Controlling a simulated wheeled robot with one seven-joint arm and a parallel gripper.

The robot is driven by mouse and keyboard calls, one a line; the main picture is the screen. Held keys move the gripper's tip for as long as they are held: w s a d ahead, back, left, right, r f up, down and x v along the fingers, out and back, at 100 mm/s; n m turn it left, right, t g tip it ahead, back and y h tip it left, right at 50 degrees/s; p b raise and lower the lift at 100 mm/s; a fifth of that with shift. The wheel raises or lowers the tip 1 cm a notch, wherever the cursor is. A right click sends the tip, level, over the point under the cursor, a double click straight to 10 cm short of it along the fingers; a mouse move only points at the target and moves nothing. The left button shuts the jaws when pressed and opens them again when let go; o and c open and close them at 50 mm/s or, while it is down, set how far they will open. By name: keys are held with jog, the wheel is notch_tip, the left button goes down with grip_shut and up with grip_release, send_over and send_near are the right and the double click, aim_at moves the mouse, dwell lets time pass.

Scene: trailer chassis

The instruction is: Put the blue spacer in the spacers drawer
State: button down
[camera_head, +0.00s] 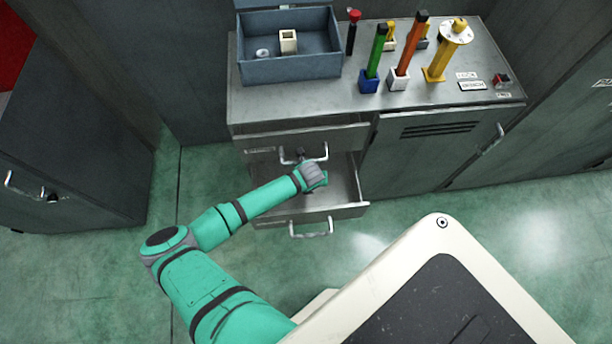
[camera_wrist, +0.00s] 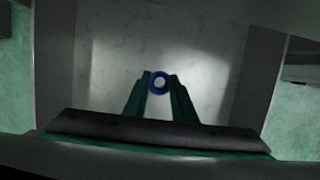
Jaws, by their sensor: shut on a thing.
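The blue spacer (camera_wrist: 152,84) is a small blue ring held between the fingertips of my gripper (camera_wrist: 160,82) in the wrist view. In the head view my gripper (camera_head: 320,180) reaches into the open lower drawer (camera_head: 345,207) of the grey cabinet, and the spacer is hidden there. The drawer's pale bare floor (camera_wrist: 205,50) and side walls surround the fingers in the wrist view. Whether the spacer touches the floor I cannot tell. No drawer label is readable.
The upper drawer (camera_head: 345,135) is above, with its handle near my wrist. On the cabinet top stand a blue-grey box (camera_head: 290,66) holding a cream block (camera_head: 288,40) and a ring (camera_head: 262,53), several coloured upright tools, and a yellow stand (camera_head: 440,65). Green floor lies in front.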

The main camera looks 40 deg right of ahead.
jog(key=shift+f, duration=0.55)
